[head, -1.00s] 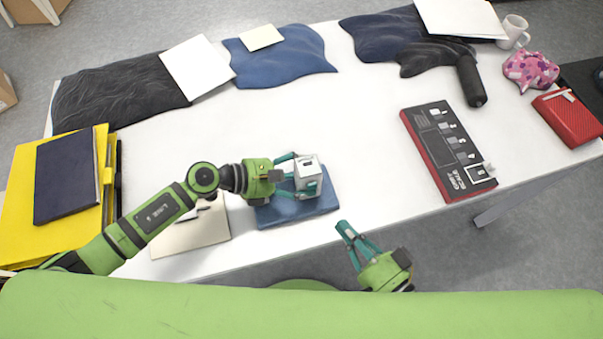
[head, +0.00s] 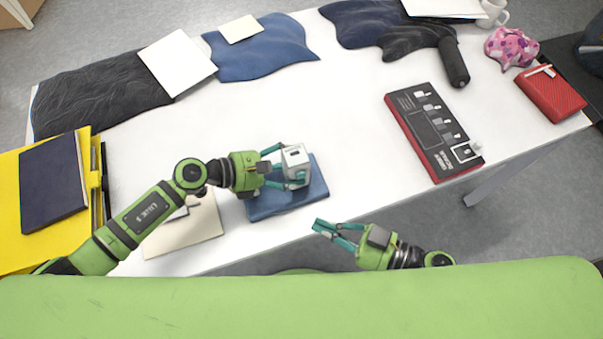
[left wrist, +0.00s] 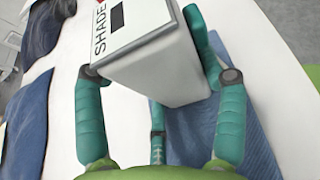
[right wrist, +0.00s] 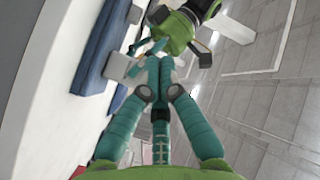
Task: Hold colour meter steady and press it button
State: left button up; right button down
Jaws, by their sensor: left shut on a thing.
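The colour meter (head: 296,157) is a small white box with a dark mark on top. My left gripper (head: 283,166) is shut around its sides, over the folded blue cloth (head: 315,190). In the left wrist view the meter (left wrist: 165,70) shows the word SHADE, with a finger on each side. Whether it touches the cloth is unclear. My right gripper (head: 319,227) is empty, fingertips together, in front of the table edge and below right of the cloth. In the right wrist view its fingertips (right wrist: 155,68) point towards the meter (right wrist: 119,66) and my left gripper. I cannot make out the button.
A red-sided black scale panel (head: 435,130) lies to the right. A beige sheet (head: 190,230) lies under my left arm. Yellow folders (head: 15,245) are at far left; dark garments (head: 100,95) and a blue one (head: 262,55) line the back. The table's middle is clear.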

jog(key=w+a, duration=0.2)
jog(key=w, duration=0.5)
jog(key=shift+w+a, duration=0.15)
jog(key=shift+w, duration=0.1)
dwell(1.2)
pick_arm(q)
jog(key=shift+f, duration=0.1)
pick_arm(e)
jog(key=shift+w+a, duration=0.1)
jog(key=shift+w, duration=0.35)
jog(key=shift+w+a, duration=0.1)
jog(key=shift+w, duration=0.3)
dwell(0.4)
dwell(0.3)
jog(key=shift+s+d, duration=0.25)
jog(key=shift+s, duration=0.6)
jog(key=s, duration=0.1)
jog(key=s+d, duration=0.1)
jog(key=s, duration=0.2)
jog(key=shift+s+d, duration=0.25)
jog(key=shift+s, duration=0.15)
